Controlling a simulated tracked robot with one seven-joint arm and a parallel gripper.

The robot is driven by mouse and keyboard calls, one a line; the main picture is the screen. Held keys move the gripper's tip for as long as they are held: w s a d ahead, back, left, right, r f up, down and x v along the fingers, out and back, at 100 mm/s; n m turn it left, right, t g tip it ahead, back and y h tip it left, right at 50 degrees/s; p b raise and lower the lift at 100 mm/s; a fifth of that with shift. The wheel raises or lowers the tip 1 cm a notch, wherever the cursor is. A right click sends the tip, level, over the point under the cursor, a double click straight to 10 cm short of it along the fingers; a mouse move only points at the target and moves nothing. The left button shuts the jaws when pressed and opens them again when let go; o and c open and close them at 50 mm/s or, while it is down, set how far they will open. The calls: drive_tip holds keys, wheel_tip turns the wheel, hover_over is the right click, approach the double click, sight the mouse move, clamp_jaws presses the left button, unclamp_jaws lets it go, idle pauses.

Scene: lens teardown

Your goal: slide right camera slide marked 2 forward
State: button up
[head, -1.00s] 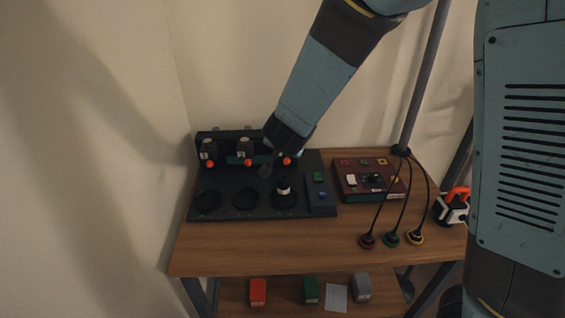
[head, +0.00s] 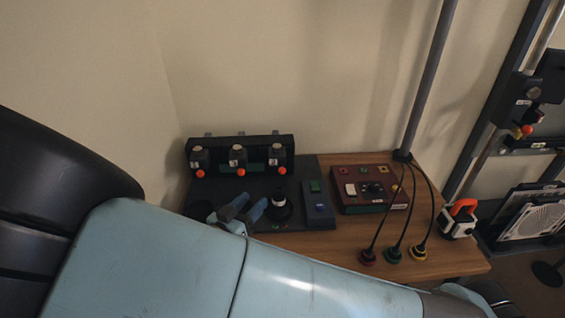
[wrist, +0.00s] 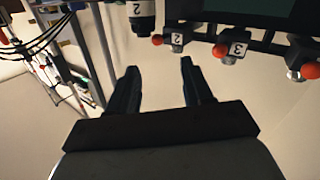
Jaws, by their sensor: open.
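Three camera slides with orange-red knobs line the back of the black base (head: 262,182) in the head view: left (head: 200,160), middle (head: 238,160) and right (head: 277,158). Their numbers are too small to read there. In the wrist view, a slide marked 2 (wrist: 175,38) and one marked 3 (wrist: 232,48) hang at the upper right, with another knobbed slide (wrist: 300,62) beyond. My gripper (head: 246,208) is open and empty over the front of the base, left of a white-topped round part (head: 279,200). Its fingers (wrist: 159,70) are apart from the slides.
A dark cylinder marked 2 (wrist: 142,14) is at the top of the wrist view. Right of the base are a red control box (head: 370,196), hanging cables and an orange-handled device (head: 459,218). A rack (head: 525,105) stands far right. My arm hides the table front.

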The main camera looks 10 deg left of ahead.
sight(280, 173)
drive_tip(key=x, duration=1.3)
drive_tip(key=shift+d+r, duration=0.2)
drive_tip(key=shift+r, duration=0.2)
clamp_jaws()
idle(0.3)
